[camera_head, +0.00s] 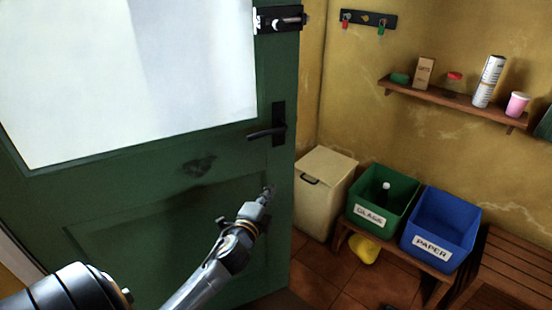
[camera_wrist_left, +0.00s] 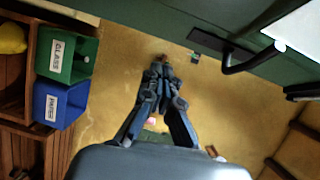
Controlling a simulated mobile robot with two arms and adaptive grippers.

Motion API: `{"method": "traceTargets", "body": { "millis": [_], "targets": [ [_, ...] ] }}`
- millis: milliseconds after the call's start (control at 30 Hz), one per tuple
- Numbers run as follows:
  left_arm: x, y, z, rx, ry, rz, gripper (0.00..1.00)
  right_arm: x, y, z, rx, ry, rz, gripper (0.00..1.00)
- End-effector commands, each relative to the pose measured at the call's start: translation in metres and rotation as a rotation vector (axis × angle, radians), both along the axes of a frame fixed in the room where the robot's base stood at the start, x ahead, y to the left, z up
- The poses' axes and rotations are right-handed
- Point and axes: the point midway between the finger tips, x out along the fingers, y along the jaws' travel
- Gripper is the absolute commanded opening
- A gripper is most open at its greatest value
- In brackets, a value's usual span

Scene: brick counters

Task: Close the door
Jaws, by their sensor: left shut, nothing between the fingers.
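The green door (camera_head: 200,215) with a large pale window pane fills the left of the head view and stands open, its free edge apart from the yellow wall. Its black handle (camera_head: 267,133) sits near that edge, with a black bolt lock (camera_head: 281,19) above. My left gripper (camera_head: 268,190) is shut and empty, in front of the door panel just below the handle. In the left wrist view the gripper (camera_wrist_left: 162,62) points at the yellow wall, with the door (camera_wrist_left: 215,20) and handle (camera_wrist_left: 250,60) at upper right. I cannot tell whether it touches the door. My right gripper is not in view.
Right of the door stand a cream bin (camera_head: 325,190), a green GLASS box (camera_head: 382,198) and a blue PAPER box (camera_head: 440,228) on a low wooden bench. A shelf (camera_head: 455,103) with small items and a key rack (camera_head: 368,19) hang on the wall.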

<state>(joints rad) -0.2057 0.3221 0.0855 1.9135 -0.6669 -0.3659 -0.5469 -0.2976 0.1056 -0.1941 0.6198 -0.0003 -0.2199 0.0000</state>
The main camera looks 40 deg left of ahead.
Motion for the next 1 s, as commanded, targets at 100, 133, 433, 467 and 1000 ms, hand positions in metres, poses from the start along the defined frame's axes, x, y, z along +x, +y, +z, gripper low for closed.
{"method": "traceTargets", "body": {
  "millis": [100,133,433,467,1000],
  "targets": [
    [0.002,0.002,0.025,0.049,-0.039,0.002,0.0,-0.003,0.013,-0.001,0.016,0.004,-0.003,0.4],
    [0.004,0.002,0.028,0.053,-0.043,0.002,0.0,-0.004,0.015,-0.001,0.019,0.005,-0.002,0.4],
    [0.052,0.016,0.031,0.052,-0.046,0.003,0.0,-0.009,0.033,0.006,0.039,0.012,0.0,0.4],
    [0.059,0.018,0.03,0.052,-0.046,0.002,0.0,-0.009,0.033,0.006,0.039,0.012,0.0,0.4],
    [0.115,0.061,0.028,0.049,-0.043,0.001,0.0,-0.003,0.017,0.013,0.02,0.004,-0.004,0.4]
  ]
}}
